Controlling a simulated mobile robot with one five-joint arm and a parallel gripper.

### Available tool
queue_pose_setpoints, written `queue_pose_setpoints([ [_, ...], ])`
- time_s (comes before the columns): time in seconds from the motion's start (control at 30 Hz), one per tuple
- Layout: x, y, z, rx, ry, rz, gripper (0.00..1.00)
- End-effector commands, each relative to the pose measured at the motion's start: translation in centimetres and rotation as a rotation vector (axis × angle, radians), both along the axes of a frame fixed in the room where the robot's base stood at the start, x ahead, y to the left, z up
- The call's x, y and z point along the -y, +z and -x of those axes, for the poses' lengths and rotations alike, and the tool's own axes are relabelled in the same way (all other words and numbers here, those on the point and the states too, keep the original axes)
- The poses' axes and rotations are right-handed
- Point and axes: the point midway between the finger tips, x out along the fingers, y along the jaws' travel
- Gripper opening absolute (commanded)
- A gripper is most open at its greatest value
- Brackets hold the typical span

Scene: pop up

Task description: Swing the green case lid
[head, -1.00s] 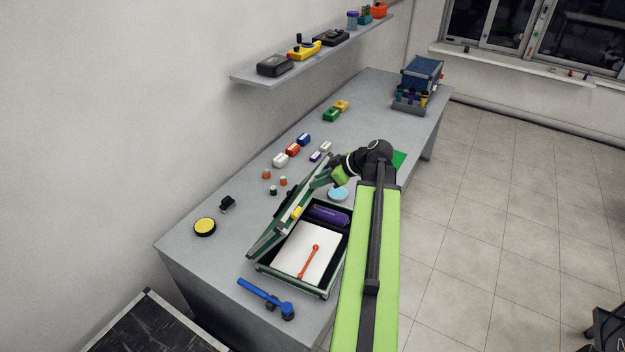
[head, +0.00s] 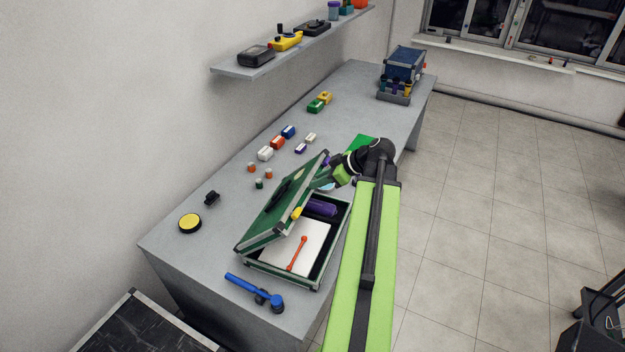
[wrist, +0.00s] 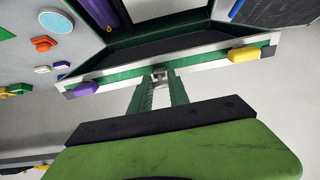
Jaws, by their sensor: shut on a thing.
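The green case (head: 324,262) stands open on the bench, with a white sheet, a red-orange rod (head: 297,254) and a purple item (head: 320,207) inside. Its green lid (head: 262,225) is tilted over the left part of the case, partly open, with its outer face showing. My gripper (head: 330,172) is at the lid's raised free edge. In the wrist view, my gripper (wrist: 161,80) is shut on the lid's rim (wrist: 205,61), between a purple tab (wrist: 86,89) and a yellow tab (wrist: 244,55).
A blue tool (head: 252,290) lies in front of the case. A yellow round item (head: 190,223) and small coloured blocks (head: 277,143) lie left of and behind it. A wall shelf (head: 290,48) hangs above; a blue box (head: 404,65) stands at the far end.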

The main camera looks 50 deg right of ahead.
Motion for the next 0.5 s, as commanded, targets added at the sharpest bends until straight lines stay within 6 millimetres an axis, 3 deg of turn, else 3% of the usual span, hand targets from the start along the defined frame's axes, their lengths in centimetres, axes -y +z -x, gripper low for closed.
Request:
queue_pose_setpoints([
  [0.5, 1.2, -2.5, 3.1, -0.002, 0.001, 0.001, 0.0],
])
